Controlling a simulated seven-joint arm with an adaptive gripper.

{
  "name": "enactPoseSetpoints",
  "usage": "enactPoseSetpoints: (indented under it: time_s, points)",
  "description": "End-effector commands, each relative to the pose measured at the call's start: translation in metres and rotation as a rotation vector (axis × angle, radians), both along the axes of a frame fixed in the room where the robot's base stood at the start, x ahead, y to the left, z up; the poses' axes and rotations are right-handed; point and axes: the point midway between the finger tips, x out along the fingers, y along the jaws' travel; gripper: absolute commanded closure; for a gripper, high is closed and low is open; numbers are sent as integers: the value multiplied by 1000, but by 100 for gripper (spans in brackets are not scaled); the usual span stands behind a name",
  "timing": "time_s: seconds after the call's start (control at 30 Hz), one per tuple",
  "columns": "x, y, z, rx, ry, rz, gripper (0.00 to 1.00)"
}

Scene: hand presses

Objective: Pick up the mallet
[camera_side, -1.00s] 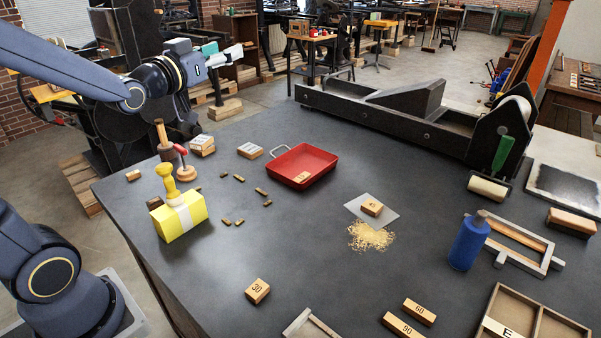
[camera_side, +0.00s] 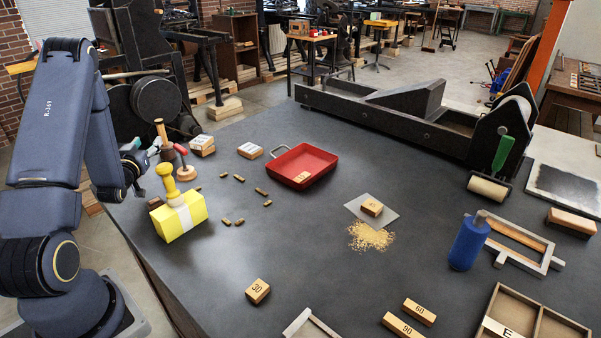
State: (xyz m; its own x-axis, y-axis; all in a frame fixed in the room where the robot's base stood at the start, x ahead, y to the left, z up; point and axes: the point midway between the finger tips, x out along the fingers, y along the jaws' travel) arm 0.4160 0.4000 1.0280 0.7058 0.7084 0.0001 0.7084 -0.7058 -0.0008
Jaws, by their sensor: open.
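The mallet (camera_side: 161,131) stands upright on its dark head at the back left of the dark table, its pale wooden handle pointing up. My gripper (camera_side: 153,148) is open at the left of the mallet, low, with its fingers pointing right toward it. The fingers overlap the mallet's lower part in the picture; I cannot tell whether they touch it or stand around it. The mallet's head is mostly hidden behind the gripper and neighbouring tools.
A red-handled tool (camera_side: 183,162) stands close at the mallet's right. A yellow block with a yellow-handled tool (camera_side: 180,216) stands in front. Small wooden blocks (camera_side: 201,145) lie behind to the right. A red tray (camera_side: 303,165) sits farther right.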

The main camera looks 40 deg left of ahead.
Motion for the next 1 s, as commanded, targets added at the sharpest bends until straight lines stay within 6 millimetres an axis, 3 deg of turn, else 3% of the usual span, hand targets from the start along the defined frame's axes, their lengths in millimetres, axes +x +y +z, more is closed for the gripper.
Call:
enactPoseSetpoints:
  time_s: [0.1,0.3,0.47,0.73,1.0]
  points:
    - [21,20,1,3,-3,-2,45]
    - [44,43,0,-1,-2,-1,45]
    - [51,51,1,-1,-1,-1,45]
    - [78,80,1,1,-2,-2,45]
    - [84,86,1,-1,-1,-1,45]
